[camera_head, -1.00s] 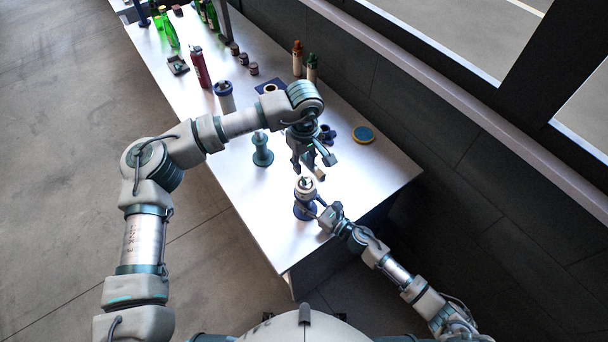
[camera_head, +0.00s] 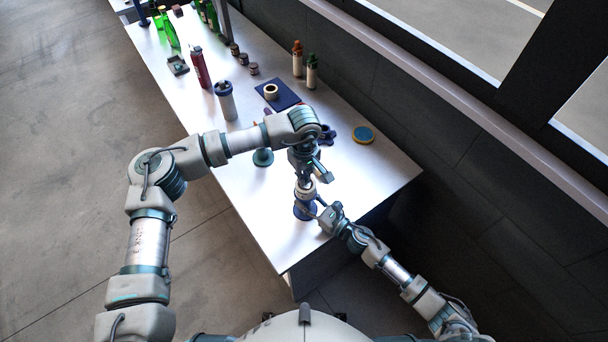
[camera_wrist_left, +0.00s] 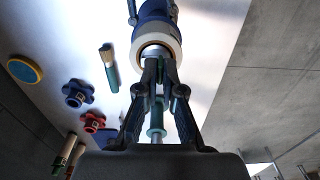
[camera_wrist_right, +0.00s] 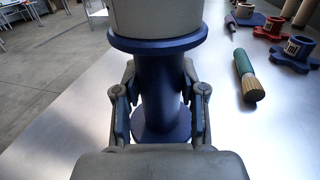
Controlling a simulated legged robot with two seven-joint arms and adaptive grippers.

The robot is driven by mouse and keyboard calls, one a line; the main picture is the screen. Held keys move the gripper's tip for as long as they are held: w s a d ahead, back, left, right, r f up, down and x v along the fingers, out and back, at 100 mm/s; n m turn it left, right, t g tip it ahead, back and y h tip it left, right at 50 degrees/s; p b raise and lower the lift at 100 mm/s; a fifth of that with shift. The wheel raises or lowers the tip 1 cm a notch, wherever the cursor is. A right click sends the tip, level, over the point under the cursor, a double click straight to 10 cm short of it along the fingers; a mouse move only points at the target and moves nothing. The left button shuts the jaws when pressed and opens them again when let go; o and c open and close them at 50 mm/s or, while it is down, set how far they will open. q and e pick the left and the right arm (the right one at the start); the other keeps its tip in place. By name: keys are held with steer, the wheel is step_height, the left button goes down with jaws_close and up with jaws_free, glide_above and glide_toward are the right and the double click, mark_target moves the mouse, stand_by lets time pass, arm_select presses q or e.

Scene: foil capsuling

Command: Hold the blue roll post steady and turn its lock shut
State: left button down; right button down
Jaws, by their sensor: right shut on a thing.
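The blue roll post (camera_head: 303,211) stands upright near the table's front edge with a pale roll (camera_head: 306,192) on it. My right gripper (camera_wrist_right: 160,100) is shut around the blue column of the post (camera_wrist_right: 158,85), below the flange under the roll. My left gripper (camera_head: 305,178) is directly above the post, pointing down at its top. In the left wrist view its fingertips (camera_wrist_left: 161,65) are close together at the pale roll (camera_wrist_left: 158,42). The lock is hidden by the fingers, and I cannot tell whether they grip it.
A teal post (camera_head: 263,157) stands to the left, partly behind my left arm. A brush with a green handle (camera_wrist_right: 244,75) and blue and red lobed parts (camera_wrist_left: 76,93) lie nearby. A yellow-blue disc (camera_head: 363,134) lies at the right edge. The table's front-left is clear.

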arm_select(q)
steer(key=shift+n, duration=0.3)
steer(key=n, duration=0.8)
steer(key=shift+d+n, duration=0.1)
steer(key=shift+n, duration=0.3)
steer(key=n, duration=0.4)
steer(key=shift+r+n, duration=0.1)
steer(key=shift+n, duration=0.2)
arm_select(e)
steer(key=shift+s+a, duration=0.1)
arm_select(q)
steer(key=n, duration=0.4)
steer(key=shift+w+n, duration=0.1)
steer(key=shift+n, duration=0.2)
steer(key=c, duration=1.3)
jaws_free()
